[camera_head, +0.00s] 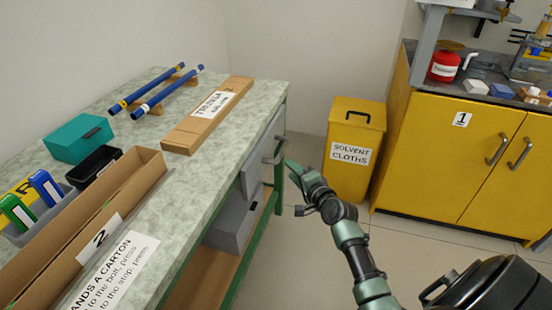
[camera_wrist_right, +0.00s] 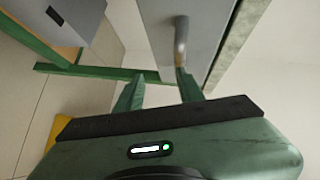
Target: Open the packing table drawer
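The packing table (camera_head: 222,152) stands at the left in the head view. Its grey drawer (camera_head: 250,172) is under the right edge of the top and looks shut. The drawer's bar handle (camera_head: 277,152) sticks out from the front. In the right wrist view the drawer (camera_wrist_right: 205,35) and its handle (camera_wrist_right: 181,42) are just beyond my fingers. My right gripper (camera_head: 293,176) is close to the handle. In the wrist view its fingers (camera_wrist_right: 158,92) are apart, with the handle's end near the right finger. I cannot tell whether they touch. My left gripper is not in view.
A grey box (camera_head: 232,222) sits on the table's lower shelf. A yellow solvent cloths bin (camera_head: 352,150) stands behind my right gripper, beside a yellow cabinet (camera_head: 440,150). A carton (camera_head: 208,115), blue rods (camera_head: 168,92) and trays lie on the tabletop. The floor at front is clear.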

